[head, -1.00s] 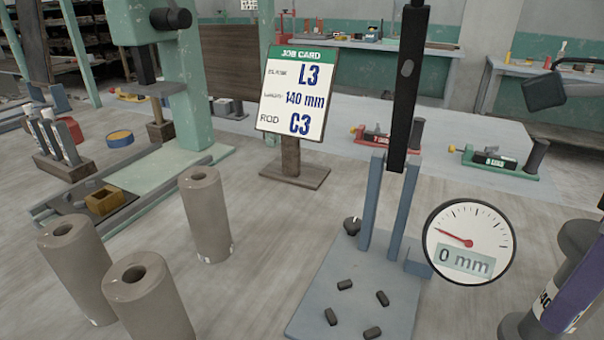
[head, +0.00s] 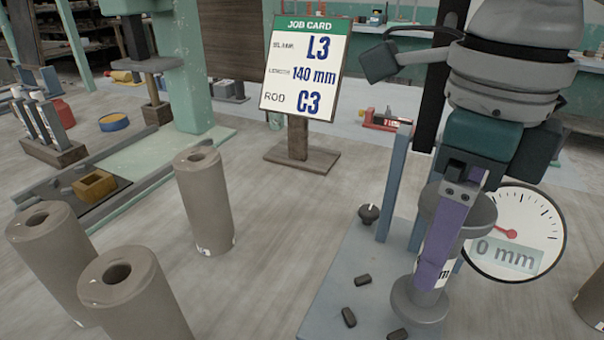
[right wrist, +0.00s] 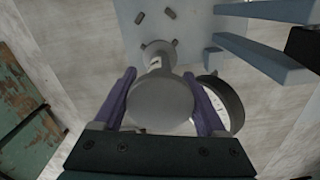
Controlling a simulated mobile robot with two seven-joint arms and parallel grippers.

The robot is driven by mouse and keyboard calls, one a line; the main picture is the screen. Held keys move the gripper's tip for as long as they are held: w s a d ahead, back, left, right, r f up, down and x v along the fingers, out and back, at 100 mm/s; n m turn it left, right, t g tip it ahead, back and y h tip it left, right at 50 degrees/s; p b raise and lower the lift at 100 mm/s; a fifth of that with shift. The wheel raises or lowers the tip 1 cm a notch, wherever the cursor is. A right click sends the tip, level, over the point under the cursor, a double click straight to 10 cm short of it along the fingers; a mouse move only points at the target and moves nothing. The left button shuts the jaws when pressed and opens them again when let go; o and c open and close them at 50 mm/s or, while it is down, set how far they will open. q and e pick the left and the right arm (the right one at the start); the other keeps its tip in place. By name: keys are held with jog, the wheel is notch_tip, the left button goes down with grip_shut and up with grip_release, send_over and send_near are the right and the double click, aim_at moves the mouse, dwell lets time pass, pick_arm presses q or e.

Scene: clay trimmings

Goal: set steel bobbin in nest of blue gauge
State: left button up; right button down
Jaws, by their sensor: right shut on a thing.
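The steel bobbin (head: 485,212) is a grey spool with two round flanges and a pale label on its stem. My right gripper (head: 436,262) is shut on it, with purple fingers on either side; the right wrist view also shows the bobbin (right wrist: 160,102) between them. The bobbin is roughly upright over the front right of the blue gauge's base plate (head: 372,256). The nest is several short dark pegs (head: 363,281) on that plate; at least one is hidden behind the bobbin. My left gripper is not in view.
The gauge's upright posts (head: 394,185) and its dial (head: 518,225), reading 0 mm, stand close behind the bobbin. A dark knob (head: 369,213) sits on the plate. Several grey-brown cylinders (head: 205,200) stand at left. A job card (head: 305,70) stands behind. Bare table lies between.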

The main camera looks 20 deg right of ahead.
jog(key=shift+w+a+f, duration=0.65)
jog(key=shift+w+f, duration=0.1)
jog(key=shift+f, duration=0.15)
jog(key=shift+w+a+f, duration=0.6)
jog(key=shift+w+f, duration=0.1)
jog(key=shift+f, duration=0.15)
jog(key=shift+f, duration=0.15)
grip_release()
